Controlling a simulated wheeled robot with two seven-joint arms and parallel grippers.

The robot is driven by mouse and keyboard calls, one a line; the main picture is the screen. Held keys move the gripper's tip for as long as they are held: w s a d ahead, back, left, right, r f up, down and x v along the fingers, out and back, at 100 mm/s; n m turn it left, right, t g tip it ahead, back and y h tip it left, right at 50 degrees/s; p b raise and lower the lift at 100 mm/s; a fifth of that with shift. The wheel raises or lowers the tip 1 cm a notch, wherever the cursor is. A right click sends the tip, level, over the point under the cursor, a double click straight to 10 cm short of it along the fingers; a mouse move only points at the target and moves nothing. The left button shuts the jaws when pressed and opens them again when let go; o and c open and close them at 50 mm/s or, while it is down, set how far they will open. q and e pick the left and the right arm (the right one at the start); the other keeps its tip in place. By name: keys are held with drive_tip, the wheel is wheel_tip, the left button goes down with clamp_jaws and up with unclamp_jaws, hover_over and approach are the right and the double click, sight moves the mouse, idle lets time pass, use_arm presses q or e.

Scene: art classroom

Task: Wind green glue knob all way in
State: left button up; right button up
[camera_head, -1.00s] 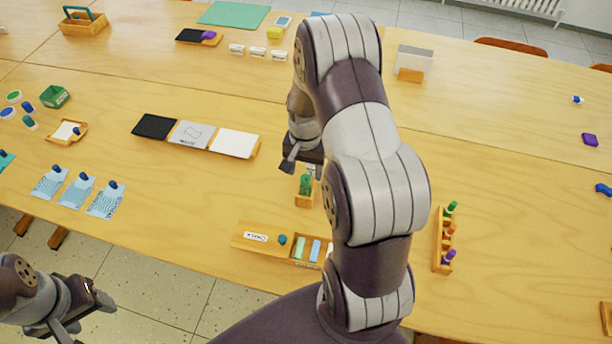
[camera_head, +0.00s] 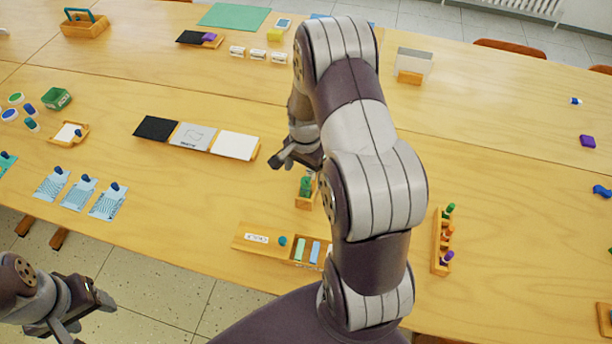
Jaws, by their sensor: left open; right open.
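A green piece (camera_head: 305,187) stands in a small wooden holder (camera_head: 304,203) near the middle of the table. A wooden rack (camera_head: 437,243) to the right holds a green-topped stick (camera_head: 449,210), an orange one (camera_head: 447,232) and a purple one (camera_head: 446,257). I cannot tell which green item carries the glue knob. My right gripper (camera_head: 296,162) is open and empty just above and behind the small holder, seen apart from the green piece; my arm partly hides it. My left gripper (camera_head: 92,318) is open and empty at the lower left, off the table's front edge.
A wooden tray (camera_head: 262,228) with coloured blocks lies in front of the small holder. Black, grey and white panels (camera_head: 237,145) lie to its left. Patterned cards (camera_head: 108,203) are further left.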

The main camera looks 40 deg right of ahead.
drive_tip(key=m, duration=0.3)
drive_tip(key=shift+f, duration=0.2)
drive_tip(key=shift+f, duration=0.35)
drive_tip(key=shift+f+b, duration=0.55)
drive_tip(key=shift+f, duration=0.1)
drive_tip(key=c, duration=1.5)
